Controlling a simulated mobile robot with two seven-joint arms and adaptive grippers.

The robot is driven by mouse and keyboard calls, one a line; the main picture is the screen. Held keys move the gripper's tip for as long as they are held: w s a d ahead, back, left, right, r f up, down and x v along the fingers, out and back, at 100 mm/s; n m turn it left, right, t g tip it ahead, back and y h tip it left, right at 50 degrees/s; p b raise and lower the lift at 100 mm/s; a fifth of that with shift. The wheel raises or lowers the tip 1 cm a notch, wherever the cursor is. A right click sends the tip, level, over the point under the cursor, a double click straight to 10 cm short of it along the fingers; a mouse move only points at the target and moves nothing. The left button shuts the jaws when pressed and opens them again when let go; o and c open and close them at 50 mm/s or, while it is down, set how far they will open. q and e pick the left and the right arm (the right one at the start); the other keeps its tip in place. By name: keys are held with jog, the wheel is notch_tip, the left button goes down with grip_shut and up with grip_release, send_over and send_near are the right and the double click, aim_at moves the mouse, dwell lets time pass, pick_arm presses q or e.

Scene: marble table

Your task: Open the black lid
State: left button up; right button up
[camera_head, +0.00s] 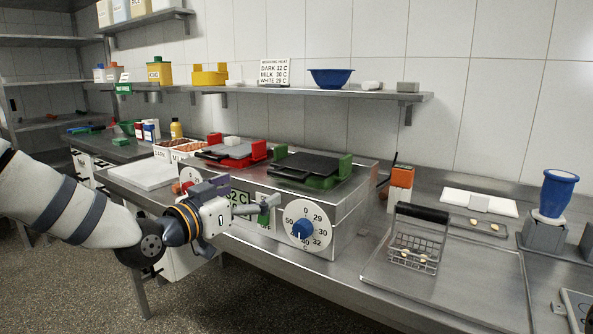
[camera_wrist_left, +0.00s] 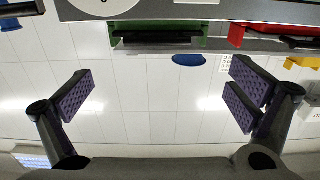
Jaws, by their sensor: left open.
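The black lid (camera_head: 306,164) lies flat and closed on the steel warming unit (camera_head: 345,205), with green brackets beside it. In the left wrist view, the black lid (camera_wrist_left: 157,39) shows as a dark edge near the top, with green parts around it. My left gripper (camera_head: 245,203) is in front of the unit, lower than the lid and to its left, apart from it. In the left wrist view its two purple-padded fingers (camera_wrist_left: 160,92) are spread wide with nothing between them. My right gripper is not in view.
A grey lid with red brackets (camera_head: 230,151) sits left of the black lid. A white dial with a blue knob (camera_head: 304,228) is on the unit's front. A wall shelf (camera_head: 330,93) with a blue bowl (camera_head: 331,77) hangs above. A wire basket (camera_head: 416,245) stands right.

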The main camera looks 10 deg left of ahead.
aim_at(284, 176)
pick_arm(q)
jog(key=x, duration=0.3)
jog(key=b+x, duration=0.1)
jog(key=x, duration=0.3)
jog(key=b+x, duration=0.1)
jog(key=x, duration=0.3)
jog(key=shift+w+d+f, duration=0.1)
jog(key=shift+d+f, duration=0.15)
jog(key=shift+f, duration=0.1)
jog(key=shift+w+d+r, duration=0.1)
jog(key=shift+w+r, duration=0.1)
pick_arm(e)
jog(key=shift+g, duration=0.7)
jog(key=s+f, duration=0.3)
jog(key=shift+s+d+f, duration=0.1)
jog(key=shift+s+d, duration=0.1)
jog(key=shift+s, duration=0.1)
pick_arm(q)
jog(key=shift+c, duration=0.6)
